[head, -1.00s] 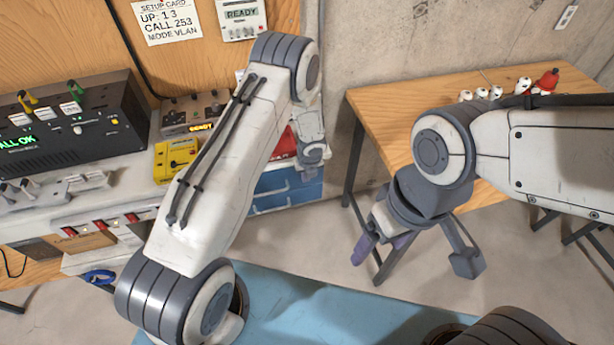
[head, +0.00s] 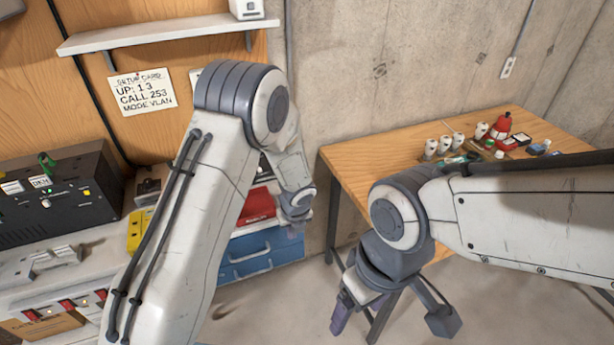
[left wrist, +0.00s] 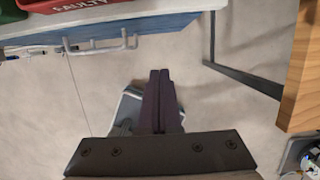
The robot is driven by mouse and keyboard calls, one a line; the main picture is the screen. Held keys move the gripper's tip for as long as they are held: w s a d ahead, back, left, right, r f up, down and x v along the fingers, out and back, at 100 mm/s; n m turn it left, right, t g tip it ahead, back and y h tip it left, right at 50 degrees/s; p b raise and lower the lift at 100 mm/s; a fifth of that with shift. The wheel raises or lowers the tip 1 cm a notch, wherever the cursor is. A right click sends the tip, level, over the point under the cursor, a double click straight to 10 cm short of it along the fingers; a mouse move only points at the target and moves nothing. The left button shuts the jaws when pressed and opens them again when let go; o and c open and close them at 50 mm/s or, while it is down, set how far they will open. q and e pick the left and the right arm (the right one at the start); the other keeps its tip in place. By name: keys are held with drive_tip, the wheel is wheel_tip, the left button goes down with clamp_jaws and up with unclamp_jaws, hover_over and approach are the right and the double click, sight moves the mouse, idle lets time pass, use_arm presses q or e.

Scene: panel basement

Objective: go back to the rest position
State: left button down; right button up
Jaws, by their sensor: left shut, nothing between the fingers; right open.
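My left arm comes in from the left in the head view and bends down past the counter. My left gripper (head: 297,226) is small there and partly hidden behind its own wrist.
The cluttered counter (head: 75,262) is on the left, with a black panel box (head: 60,200) and a blue drawer unit (head: 262,252). A wooden table (head: 385,152) at the right holds white bottles and a red one. A red tray (left wrist: 70,4) shows in the left wrist view.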

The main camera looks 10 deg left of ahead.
use_arm(q)
drive_tip(key=s+d+r+n+b, duration=0.2)
drive_tip(key=s+d+r+n, duration=0.1)
drive_tip(key=s+r+n, duration=0.3)
drive_tip(key=s+d+r+n+g+h+b, duration=0.1)
drive_tip(key=s+r+n, duration=0.4)
drive_tip(key=s+n, duration=0.3)
drive_tip(key=s+d+r+n+g+h+b, duration=0.1)
drive_tip(key=s+r+n+b, duration=0.1)
drive_tip(key=s+r+n, duration=0.3)
drive_tip(key=s+n, duration=0.4)
drive_tip(key=s, duration=0.6)
drive_tip(key=shift+s, duration=0.2)
drive_tip(key=shift+d+r, duration=0.1)
drive_tip(key=shift+r, duration=0.05)
